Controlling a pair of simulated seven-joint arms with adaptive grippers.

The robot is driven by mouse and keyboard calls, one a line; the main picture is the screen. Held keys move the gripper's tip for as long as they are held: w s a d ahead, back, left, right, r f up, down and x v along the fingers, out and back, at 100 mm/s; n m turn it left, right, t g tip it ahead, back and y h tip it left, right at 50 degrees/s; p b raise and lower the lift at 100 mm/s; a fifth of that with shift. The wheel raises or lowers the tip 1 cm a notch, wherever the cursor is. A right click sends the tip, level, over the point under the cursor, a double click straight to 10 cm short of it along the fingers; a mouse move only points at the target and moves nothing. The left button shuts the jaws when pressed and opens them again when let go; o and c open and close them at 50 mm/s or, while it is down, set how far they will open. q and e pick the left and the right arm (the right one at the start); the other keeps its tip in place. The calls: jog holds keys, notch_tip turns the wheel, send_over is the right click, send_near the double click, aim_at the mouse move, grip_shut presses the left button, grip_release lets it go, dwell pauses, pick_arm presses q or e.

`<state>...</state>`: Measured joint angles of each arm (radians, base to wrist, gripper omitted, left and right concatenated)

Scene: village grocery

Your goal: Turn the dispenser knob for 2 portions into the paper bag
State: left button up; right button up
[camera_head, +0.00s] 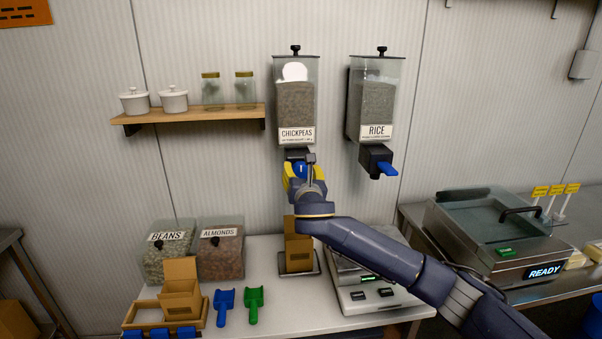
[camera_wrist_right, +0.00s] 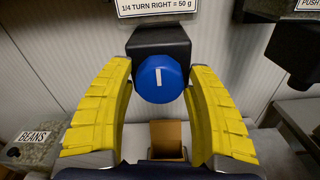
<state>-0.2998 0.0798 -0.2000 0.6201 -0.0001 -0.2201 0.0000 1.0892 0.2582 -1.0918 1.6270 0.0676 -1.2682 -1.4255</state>
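The chickpeas dispenser (camera_head: 296,100) hangs on the wall, filled with grain. Its blue knob (camera_wrist_right: 159,80) has a white mark standing upright; the label above reads "1/4 TURN RIGHT = 50 g". My right gripper (camera_wrist_right: 160,92) is open, its yellow fingers on either side of the knob with a gap on each side. In the head view the right gripper (camera_head: 302,178) covers most of the knob. An open brown paper bag (camera_head: 298,252) stands upright below the outlet; its top shows in the wrist view (camera_wrist_right: 166,138). My left gripper is not in view.
A rice dispenser (camera_head: 376,105) with a blue lever hangs to the right. A scale (camera_head: 372,300) sits under my right arm. Beans (camera_head: 168,258) and almonds (camera_head: 222,258) bins, another brown bag (camera_head: 181,296) and blue and green scoops (camera_head: 253,302) occupy the counter's left.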

jog(key=c, duration=0.9)
jog(key=shift+m, duration=0.3)
jog(key=m, duration=0.3)
jog(key=shift+m, duration=0.4)
jog(key=m, duration=0.4)
jog(key=shift+m, duration=0.3)
jog(key=m, duration=0.4)
jog(key=shift+d+m, duration=0.1)
jog(key=shift+m, duration=2.4)
